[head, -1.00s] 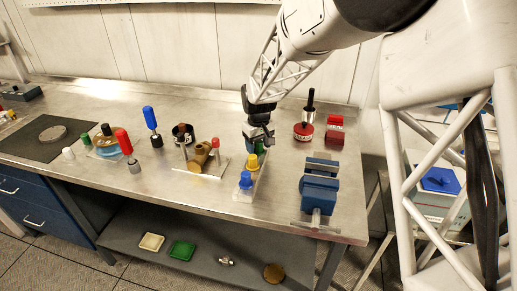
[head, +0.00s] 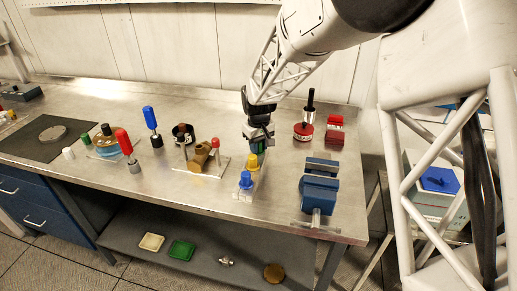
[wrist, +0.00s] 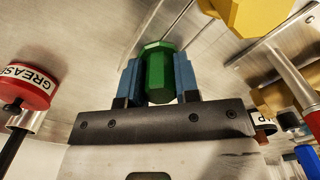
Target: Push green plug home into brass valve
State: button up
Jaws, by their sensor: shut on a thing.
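The green plug (wrist: 159,72) is held between the two blue fingers of my gripper (wrist: 158,80), shut on its sides. In the head view my gripper (head: 258,142) is over the back end of a pale strip (head: 242,195) that bears a yellow plug (head: 252,164) and a blue plug (head: 245,180).
A blue vise (head: 319,190) stands right of the strip. A red grease tin (head: 302,131) and red block (head: 335,133) are behind it. A blue-handled tool (head: 150,118) stands further left. The front of the bench is clear.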

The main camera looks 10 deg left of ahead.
jog(key=shift+r, duration=0.1)
jog(key=shift+r, duration=4.9)
jog(key=o, duration=0.3)
jog(key=shift+c, duration=1.3)
jog(key=shift+r, duration=0.1)
